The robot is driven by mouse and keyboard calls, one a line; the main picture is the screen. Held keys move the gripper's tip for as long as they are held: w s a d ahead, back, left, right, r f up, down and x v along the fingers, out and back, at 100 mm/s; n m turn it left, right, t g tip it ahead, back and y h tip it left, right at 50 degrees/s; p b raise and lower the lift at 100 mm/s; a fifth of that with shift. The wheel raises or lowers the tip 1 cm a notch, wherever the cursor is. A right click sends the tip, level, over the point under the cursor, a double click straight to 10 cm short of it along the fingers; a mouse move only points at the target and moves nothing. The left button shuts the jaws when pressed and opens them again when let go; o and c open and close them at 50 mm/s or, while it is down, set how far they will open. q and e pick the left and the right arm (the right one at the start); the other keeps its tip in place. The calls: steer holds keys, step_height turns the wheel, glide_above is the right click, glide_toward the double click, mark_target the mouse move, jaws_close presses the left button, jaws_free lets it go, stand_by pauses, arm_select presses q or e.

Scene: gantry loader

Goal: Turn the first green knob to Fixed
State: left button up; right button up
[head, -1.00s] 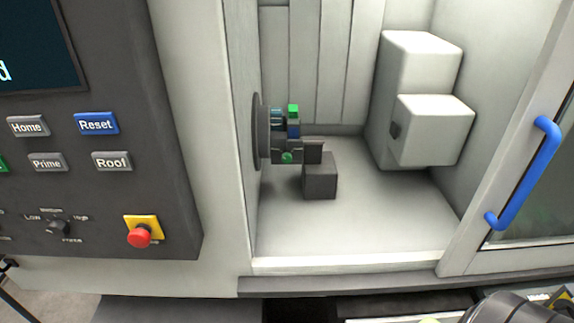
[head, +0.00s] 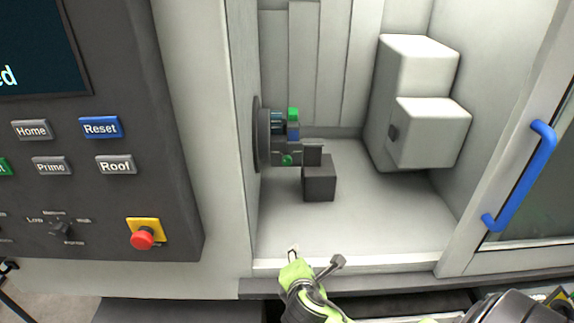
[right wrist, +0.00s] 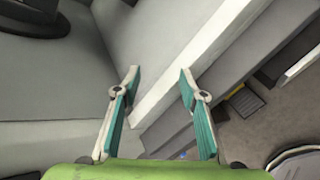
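Two small green knobs sit on the fixture at the dark round chuck on the left wall of the machine's chamber in the head view: an upper one (head: 293,114) on top and a lower one (head: 287,160) on the front. Their markings are too small to read. My right gripper (head: 316,257) is at the chamber's front sill, below and in front of the fixture. In the right wrist view its two fingers (right wrist: 158,72) are spread, with nothing between them. My left gripper is not in view.
A dark block (head: 319,180) stands below the fixture. A white boxy unit (head: 425,110) fills the chamber's back right. The door with its blue handle (head: 522,177) is at right. The control panel (head: 110,205) is at left. The chamber floor between is clear.

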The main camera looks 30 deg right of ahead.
steer(key=w+d+r+n+t+h, duration=0.2)
steer(key=w+d+r+n+t, duration=0.1)
steer(key=w+r+n, duration=0.4)
steer(key=n+t+h, duration=0.1)
steer(key=n+t, duration=0.2)
steer(key=n, duration=0.4)
glide_toward(287, 162)
steer(key=p+x, duration=0.2)
steer(key=x, duration=0.6)
steer(key=shift+w+d, duration=0.15)
steer(key=shift+w, duration=0.2)
jaws_close()
